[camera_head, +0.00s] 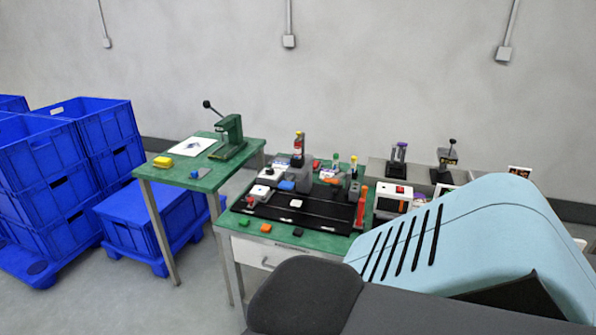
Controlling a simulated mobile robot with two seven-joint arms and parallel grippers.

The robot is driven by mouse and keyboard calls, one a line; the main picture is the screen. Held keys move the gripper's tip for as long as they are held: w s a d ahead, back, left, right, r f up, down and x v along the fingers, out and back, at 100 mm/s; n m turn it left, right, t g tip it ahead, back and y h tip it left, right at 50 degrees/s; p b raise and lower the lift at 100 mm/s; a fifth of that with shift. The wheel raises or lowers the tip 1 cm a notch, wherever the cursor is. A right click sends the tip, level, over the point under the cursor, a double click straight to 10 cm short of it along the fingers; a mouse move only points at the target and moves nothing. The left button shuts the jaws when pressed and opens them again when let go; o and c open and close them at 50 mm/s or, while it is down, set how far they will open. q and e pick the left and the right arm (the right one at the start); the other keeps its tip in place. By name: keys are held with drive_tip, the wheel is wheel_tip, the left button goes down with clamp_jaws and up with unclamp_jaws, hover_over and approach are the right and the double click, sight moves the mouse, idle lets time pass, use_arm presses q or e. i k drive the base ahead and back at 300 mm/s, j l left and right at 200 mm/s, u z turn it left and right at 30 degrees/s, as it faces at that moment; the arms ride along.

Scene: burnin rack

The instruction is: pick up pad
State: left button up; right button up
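I cannot tell for sure which thing is the pad. Several small flat pieces lie on the green-topped bench (279,238). A white piece (296,204) lies on the black mat (318,214). An orange piece (266,228), a green piece (244,222) and a dark green piece (298,232) lie along the bench's front strip. A blue piece (287,185) sits at the mat's back edge. Neither of my grippers is in view, and nothing is seen to be held.
A side table (225,176) at the left carries a lever press (231,138), a yellow block (163,162) and a paper sheet (198,147). Blue crates (60,190) stand far left. A white box device (393,197) stands right of the mat. Close parts block the lower right.

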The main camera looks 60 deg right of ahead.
sight(297, 232)
drive_tip(key=z, duration=1.75)
